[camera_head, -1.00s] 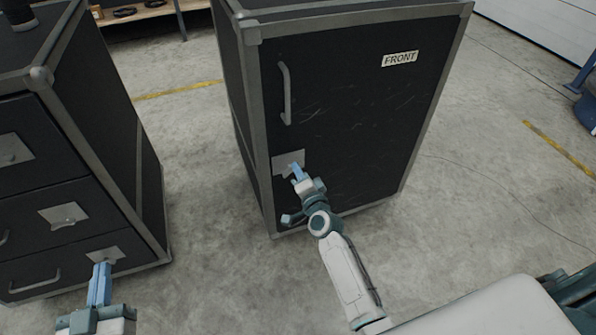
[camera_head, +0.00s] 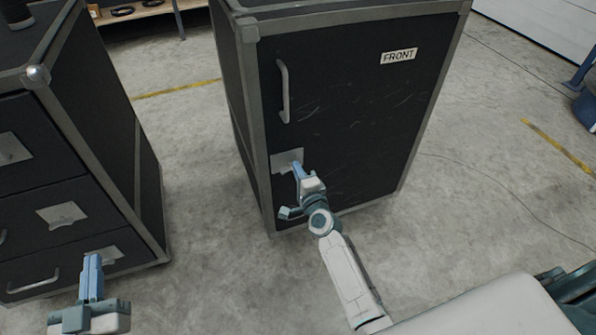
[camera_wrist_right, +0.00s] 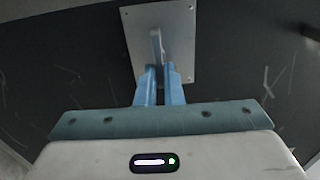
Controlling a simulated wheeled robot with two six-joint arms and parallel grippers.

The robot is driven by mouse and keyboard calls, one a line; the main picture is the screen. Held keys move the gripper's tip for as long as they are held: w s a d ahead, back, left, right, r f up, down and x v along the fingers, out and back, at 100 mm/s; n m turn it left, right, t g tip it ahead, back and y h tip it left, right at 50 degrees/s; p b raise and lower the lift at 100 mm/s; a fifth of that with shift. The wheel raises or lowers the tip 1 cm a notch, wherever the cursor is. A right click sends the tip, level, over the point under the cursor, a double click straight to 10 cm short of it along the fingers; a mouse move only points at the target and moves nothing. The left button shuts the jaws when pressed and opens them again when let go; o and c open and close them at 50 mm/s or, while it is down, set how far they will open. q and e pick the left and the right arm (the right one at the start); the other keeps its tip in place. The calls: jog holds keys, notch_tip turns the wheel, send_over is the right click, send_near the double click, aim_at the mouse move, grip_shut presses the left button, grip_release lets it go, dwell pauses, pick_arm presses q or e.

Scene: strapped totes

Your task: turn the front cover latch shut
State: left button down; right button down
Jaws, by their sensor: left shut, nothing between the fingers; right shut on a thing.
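The front cover (camera_head: 350,100) is a black panel with grey metal edging and a "FRONT" label (camera_head: 399,56). Its latch sits on a grey metal plate (camera_head: 284,160) at the panel's lower left. In the right wrist view the latch (camera_wrist_right: 155,47) is a small grey lever standing out from its plate (camera_wrist_right: 182,35). My right gripper (camera_head: 297,168) is shut on the latch; its blue fingers (camera_wrist_right: 159,72) meet at the lever's lower end. My left gripper (camera_head: 93,262) is shut and empty, in front of the bottom drawer of the left cabinet.
A black cabinet with drawers (camera_head: 60,180) stands at the left, with latch plates (camera_head: 62,215) and handles. A bar handle (camera_head: 284,90) is on the front cover above the latch. Grey floor (camera_head: 190,180) lies open between the two cases.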

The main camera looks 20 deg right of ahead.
jog(key=shift+f, duration=0.1)
jog(key=c, duration=1.6)
grip_release()
jog(key=shift+a, duration=0.1)
jog(key=shift+o, duration=0.2)
jog(key=shift+s, duration=0.1)
